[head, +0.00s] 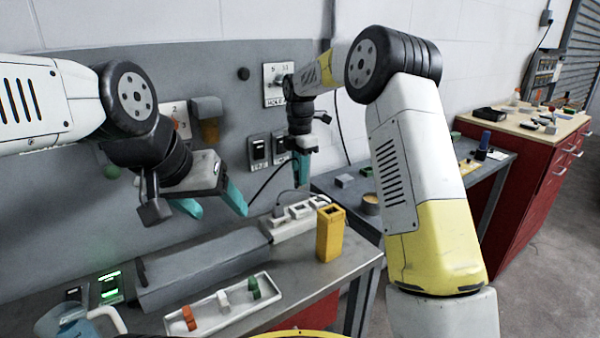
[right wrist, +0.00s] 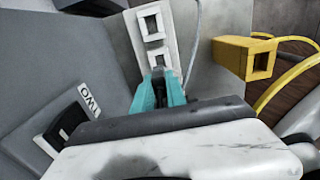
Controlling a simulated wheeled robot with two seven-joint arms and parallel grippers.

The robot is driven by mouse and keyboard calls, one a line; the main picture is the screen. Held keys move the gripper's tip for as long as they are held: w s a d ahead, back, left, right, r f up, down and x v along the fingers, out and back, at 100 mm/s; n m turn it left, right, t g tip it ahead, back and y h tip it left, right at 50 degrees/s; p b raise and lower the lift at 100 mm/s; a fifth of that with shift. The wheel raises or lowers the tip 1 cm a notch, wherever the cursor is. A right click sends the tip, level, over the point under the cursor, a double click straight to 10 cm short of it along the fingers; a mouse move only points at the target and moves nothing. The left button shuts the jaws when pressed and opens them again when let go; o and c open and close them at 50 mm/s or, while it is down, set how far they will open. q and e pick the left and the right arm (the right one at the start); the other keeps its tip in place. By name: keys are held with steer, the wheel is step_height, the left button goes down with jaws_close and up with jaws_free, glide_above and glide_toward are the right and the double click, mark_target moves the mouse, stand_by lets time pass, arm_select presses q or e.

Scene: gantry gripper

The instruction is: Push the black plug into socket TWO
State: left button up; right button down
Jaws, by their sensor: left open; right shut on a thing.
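Socket TWO (right wrist: 62,124) shows in the right wrist view at lower left, a black face in a pale frame beside its TWO label (right wrist: 89,97). In the head view two dark sockets (head: 258,148) sit on the grey wall panel; their labels are too small to read. My right gripper (head: 301,178) is in front of the panel, just right of these sockets, fingers pointing down. In the right wrist view its teal fingers (right wrist: 159,92) are shut on a small dark thing, apparently the black plug (right wrist: 158,73), mostly hidden. My left gripper (head: 213,207) is open and empty above the bench.
A white power strip (head: 295,225) lies on the bench below my right gripper, with a yellow hollow block (head: 330,240) beside it. A dark cable (head: 266,184) runs near my right gripper. A white tray (head: 245,313) with coloured pieces and a jug (head: 68,322) stand in front.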

mark_target(300, 187)
steer(key=shift+f, duration=0.1)
steer(key=shift+f, duration=2.8)
steer(key=shift+f, duration=1.4)
steer(key=c, duration=1.3)
jaws_free()
steer(key=shift+r, duration=3.85)
steer(key=shift+r, duration=0.1)
